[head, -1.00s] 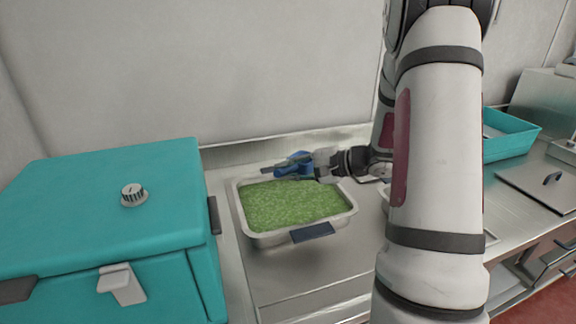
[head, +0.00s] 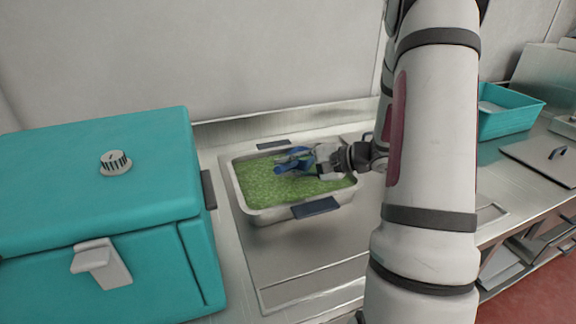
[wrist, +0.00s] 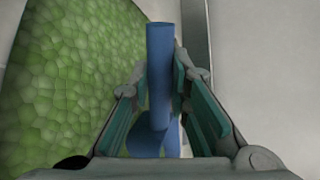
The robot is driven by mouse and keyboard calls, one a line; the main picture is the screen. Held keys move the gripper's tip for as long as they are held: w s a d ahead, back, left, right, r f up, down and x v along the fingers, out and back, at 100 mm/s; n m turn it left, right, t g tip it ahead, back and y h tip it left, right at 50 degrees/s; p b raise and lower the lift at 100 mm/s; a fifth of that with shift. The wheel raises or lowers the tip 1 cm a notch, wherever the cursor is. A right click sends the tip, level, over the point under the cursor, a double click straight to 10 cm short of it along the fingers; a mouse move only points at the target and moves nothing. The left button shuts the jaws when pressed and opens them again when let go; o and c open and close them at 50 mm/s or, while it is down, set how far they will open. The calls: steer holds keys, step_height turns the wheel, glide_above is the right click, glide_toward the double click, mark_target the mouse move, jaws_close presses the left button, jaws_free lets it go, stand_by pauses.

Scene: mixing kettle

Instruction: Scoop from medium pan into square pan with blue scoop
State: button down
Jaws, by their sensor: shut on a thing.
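A steel pan (head: 246,205) with dark handles stands on the counter and holds a green granular mass (head: 268,190). I cannot tell whether it is the medium pan or the square pan. My gripper (head: 318,162) is over the right part of this pan, shut on the blue scoop (head: 292,162). In the wrist view my gripper (wrist: 165,85) has its fingers on both sides of the scoop's blue handle (wrist: 160,60). The green mass (wrist: 70,80) lies to the left there. The scoop's bowl is mostly hidden, so its load cannot be told. A second pan is not clearly seen.
A teal box-like unit (head: 100,180) with a dial stands close on the left. A teal tray (head: 508,118) and a lid-like plate (head: 545,165) are at the right. My arm blocks the counter's middle. Bare counter (head: 310,265) shows in front of the pan.

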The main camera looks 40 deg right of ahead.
steer(key=f+b, duration=0.1)
steer(key=b, duration=0.1)
steer(key=a+f+n+h+b, duration=0.1)
steer(key=f+b, duration=0.1)
steer(key=b, duration=0.1)
steer(key=shift+s, duration=0.2)
steer(key=shift+s+f+n+b, duration=0.15)
steer(key=shift+n+b, duration=0.15)
steer(key=shift+b, duration=0.15)
steer(key=shift+a+f, duration=0.1)
stand_by(0.6)
steer(key=shift+r+p, duration=2.15)
steer(key=shift+r, duration=2.2)
